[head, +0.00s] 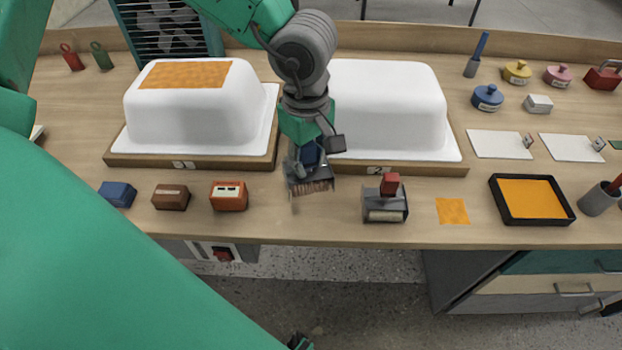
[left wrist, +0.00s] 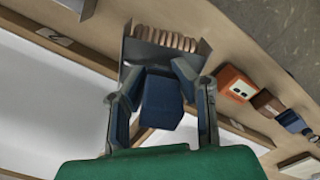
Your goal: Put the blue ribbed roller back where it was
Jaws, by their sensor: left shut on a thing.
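The blue ribbed roller has a blue block handle (left wrist: 161,102), a grey frame and a pinkish-brown ribbed cylinder (head: 312,186). My left gripper (head: 308,155) is shut on the handle, with one finger on each side. The left wrist view shows the same grip (left wrist: 158,90), with the ribbed cylinder (left wrist: 166,39) beyond the fingertips. The roller is over the front strip of the bench, between the orange-red block and the red-handled roller. I cannot tell whether it touches the wood. My right gripper is not clearly in view.
Two white tub shells (head: 195,115) (head: 390,110) stand on boards behind. A red-handled roller (head: 386,203) is to the right, then an orange sheet (head: 452,211) and black tray (head: 496,188). Blue (head: 117,194), brown (head: 171,197) and orange-red (head: 229,196) blocks are left. The bench's front edge is close.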

